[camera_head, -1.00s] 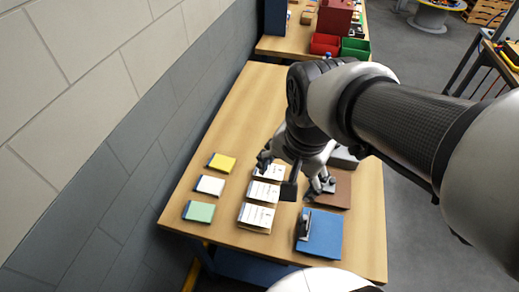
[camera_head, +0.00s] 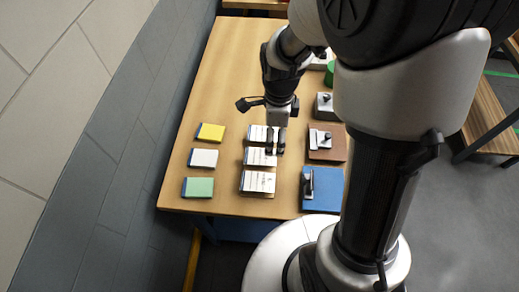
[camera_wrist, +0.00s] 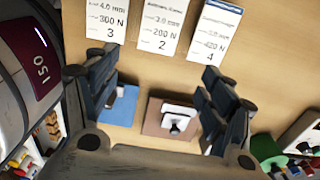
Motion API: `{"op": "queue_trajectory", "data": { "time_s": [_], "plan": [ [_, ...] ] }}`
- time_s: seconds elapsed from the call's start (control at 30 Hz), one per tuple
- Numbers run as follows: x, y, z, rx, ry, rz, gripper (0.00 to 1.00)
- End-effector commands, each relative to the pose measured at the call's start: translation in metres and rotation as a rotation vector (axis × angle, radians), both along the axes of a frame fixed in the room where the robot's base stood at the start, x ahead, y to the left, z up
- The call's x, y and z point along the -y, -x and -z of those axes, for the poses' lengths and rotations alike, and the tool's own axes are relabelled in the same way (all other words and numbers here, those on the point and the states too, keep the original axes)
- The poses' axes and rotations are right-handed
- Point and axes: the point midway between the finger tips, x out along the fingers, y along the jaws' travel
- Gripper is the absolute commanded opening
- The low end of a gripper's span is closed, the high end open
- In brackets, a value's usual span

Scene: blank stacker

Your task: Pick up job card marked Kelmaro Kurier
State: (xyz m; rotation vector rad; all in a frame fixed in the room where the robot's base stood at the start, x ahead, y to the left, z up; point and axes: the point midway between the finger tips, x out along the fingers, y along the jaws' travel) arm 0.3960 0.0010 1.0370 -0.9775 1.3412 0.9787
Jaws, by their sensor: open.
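Three white job cards lie in a column on the wooden table: a near card (camera_head: 258,182), a middle card (camera_head: 258,157) and a far card (camera_head: 256,133). In the wrist view they show at the top as a left card (camera_wrist: 105,20), a middle card (camera_wrist: 159,24) and a right card (camera_wrist: 217,34), with large figures 3, 2 and 4. The names are too small or cut off to read, so I cannot tell which is Kelmaro Kurier. My gripper (camera_head: 275,142) is above the middle and far cards, partly covering them. In the wrist view my gripper (camera_wrist: 155,75) is open and empty.
Yellow (camera_head: 210,132), white (camera_head: 203,158) and green (camera_head: 198,187) pads lie left of the cards. A blue board (camera_head: 328,190) and a brown board (camera_head: 337,147) with metal clips lie right. The wall borders the table's left side. The table beyond the pads is clear.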

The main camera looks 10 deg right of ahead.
Motion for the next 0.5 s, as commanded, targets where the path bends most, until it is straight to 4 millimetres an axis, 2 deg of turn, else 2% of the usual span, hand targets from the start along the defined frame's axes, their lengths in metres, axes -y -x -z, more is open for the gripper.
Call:
{"op": "queue_trajectory", "data": {
  "time_s": [0.03,0.1,0.5],
  "plan": [
    [0.0,0.001,0.014,-0.003,0.0,0.0,0.75],
    [0.0,0.001,0.025,-0.002,0.0,-0.001,0.75],
    [0.0,0.003,0.054,-0.001,0.0,-0.001,0.75]
  ]
}}
